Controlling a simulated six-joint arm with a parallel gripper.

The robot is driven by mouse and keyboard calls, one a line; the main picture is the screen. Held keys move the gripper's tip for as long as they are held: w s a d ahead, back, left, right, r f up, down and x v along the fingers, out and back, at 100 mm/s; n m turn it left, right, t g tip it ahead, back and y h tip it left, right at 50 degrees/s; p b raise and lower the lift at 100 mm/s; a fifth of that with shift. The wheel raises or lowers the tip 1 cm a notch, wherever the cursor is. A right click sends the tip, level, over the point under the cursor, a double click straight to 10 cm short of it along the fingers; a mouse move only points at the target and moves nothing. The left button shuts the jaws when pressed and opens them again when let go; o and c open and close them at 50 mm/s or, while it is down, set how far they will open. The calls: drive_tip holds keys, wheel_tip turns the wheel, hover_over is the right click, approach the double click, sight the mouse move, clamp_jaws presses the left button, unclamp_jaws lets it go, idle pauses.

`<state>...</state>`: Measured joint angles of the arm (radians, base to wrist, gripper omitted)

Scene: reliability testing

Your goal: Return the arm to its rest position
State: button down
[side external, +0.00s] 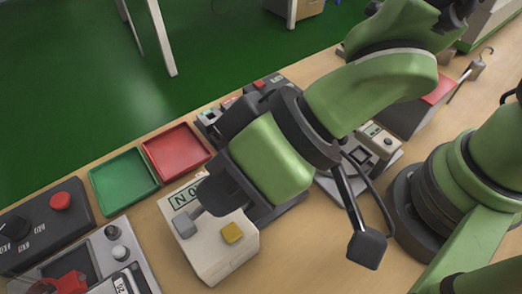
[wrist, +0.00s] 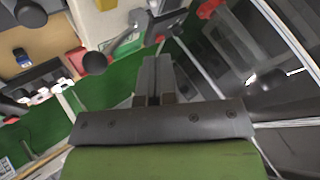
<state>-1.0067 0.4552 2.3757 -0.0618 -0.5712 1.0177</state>
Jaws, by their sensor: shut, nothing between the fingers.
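My gripper (side external: 197,212) is dark, at the end of my green arm. In the side view it appears over the pale box (side external: 213,262) that carries a grey button and a yellow button (side external: 232,232). I cannot tell whether the fingertips touch the box. In the wrist view the two fingers of my gripper (wrist: 155,62) lie together, shut, with nothing between them. My arm is stretched out over the bench, and its forearm hides part of the equipment behind it.
A green tray (side external: 124,196) and a red tray (side external: 209,156) lie behind the box. A dark control box with a red button (side external: 60,201) is at the left. A grey device (side external: 152,268) stands in front. Another instrument (side external: 388,142) stands near my base.

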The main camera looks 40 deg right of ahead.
drive_tip(key=w+d+r+m+t+h, duration=0.25)
drive_tip(key=d+r, duration=0.25)
drive_tip(key=d, duration=0.3)
drive_tip(key=w+d+r+m+t+h, duration=0.1)
drive_tip(key=w+d+r+m+h, duration=0.1)
drive_tip(key=w+d+r, duration=0.35)
drive_tip(key=s+d+r+m+h, duration=0.2)
drive_tip(key=s+d+r+m, duration=0.1)
drive_tip(key=s+d, duration=0.7)
drive_tip(key=d, duration=0.3)
drive_tip(key=shift+s+d+r+m, duration=0.15)
drive_tip(key=shift+s+r+m, duration=0.05)
drive_tip(key=shift+r+m, duration=0.15)
drive_tip(key=shift+w, duration=0.1)
